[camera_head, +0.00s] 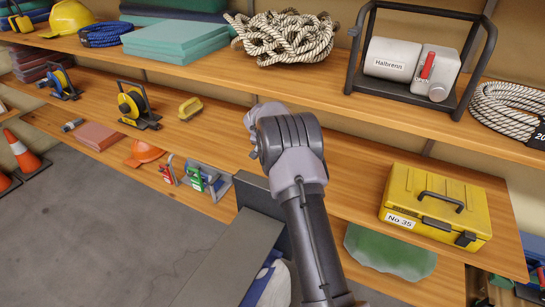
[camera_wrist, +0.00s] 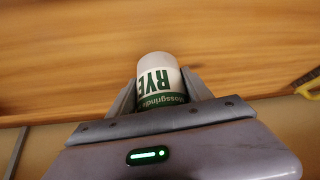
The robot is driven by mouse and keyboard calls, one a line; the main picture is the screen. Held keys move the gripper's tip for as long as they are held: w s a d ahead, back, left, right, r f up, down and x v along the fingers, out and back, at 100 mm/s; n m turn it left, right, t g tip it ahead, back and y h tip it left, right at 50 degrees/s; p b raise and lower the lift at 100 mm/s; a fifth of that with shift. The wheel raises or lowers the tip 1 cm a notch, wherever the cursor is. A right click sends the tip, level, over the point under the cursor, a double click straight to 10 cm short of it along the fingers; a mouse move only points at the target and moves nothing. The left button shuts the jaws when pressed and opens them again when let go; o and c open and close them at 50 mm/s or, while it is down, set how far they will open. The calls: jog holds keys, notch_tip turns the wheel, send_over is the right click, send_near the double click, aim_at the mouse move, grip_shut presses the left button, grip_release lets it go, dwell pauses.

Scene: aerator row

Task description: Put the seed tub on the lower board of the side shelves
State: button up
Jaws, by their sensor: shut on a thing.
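My gripper (camera_wrist: 160,82) is shut on the seed tub (camera_wrist: 152,76), a small white and green tub marked RYE, which shows between the fingers in the wrist view. A wooden board fills the view behind the tub; I cannot tell whether they touch. Which unit counts as the side shelves is not clear.
A yellow case (camera_head: 435,207) stands right on the middle board, with reels (camera_head: 136,104) and a yellow-handled item (camera_head: 190,108) at left. Bare wood lies between. Above are rope (camera_head: 283,37) and a framed tank (camera_head: 395,60).

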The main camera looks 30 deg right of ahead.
notch_tip(320, 180, down, 4)
jog(key=shift+r+b, duration=0.25)
jog(key=shift+b, duration=0.35)
jog(key=shift+r, duration=0.25)
jog(key=o, duration=1.5)
jog(key=shift+f, duration=0.15)
